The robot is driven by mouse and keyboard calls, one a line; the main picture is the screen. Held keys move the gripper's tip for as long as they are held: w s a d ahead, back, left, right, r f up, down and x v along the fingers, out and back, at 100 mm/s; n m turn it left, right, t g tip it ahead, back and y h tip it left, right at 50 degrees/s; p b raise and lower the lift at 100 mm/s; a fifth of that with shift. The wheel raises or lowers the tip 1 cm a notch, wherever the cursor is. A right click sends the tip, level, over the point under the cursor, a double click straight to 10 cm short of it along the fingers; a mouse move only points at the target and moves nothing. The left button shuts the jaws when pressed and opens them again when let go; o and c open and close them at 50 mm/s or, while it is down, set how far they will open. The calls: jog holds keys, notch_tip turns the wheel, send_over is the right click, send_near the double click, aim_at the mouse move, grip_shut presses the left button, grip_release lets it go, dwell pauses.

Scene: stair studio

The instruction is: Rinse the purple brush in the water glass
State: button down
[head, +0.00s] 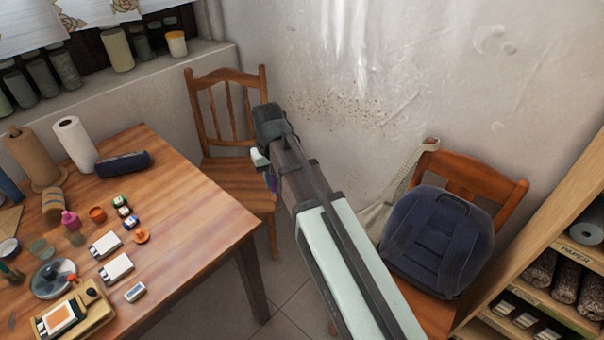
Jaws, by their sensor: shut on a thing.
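My arm reaches up across the middle of the view, over the floor gap between the table and the chairs. My gripper (268,172) is at its far end, to the right of the table, mostly hidden behind my own arm links. A small purple sliver of the purple brush (271,183) shows there, and my gripper is shut on it. Its tip and most of its handle are hidden. A clear, greenish water glass (41,249) stands on the left part of the wooden table (205,215), well to the left of my gripper.
A paper roll (75,143) stands behind. Chairs stand behind and right of my arm. The table's right part is bare.

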jog(key=s+a+r+n, duration=0.2)
jog(key=s+a, duration=0.4)
jog(key=a, duration=1.2)
jog(key=s+a+r+n, duration=0.3)
jog(key=s+a, duration=0.4)
jog(key=a, duration=1.1)
jog(key=s+a+r+n, duration=0.2)
jog(key=s+a, duration=0.4)
jog(key=a, duration=1.3)
jog(key=w+a+r+m, duration=0.1)
jog(key=a+m, duration=0.4)
jog(key=a, duration=0.1)
jog(key=w+a+r+m, duration=0.2)
jog(key=a+m, duration=0.4)
jog(key=shift+a, duration=0.2)
notch_tip(320, 180, down, 12)
jog(key=shift+s+d, duration=0.2)
jog(key=shift+s, duration=0.05)
jog(key=shift+w+a, duration=0.1)
jog(key=shift+w, duration=0.05)
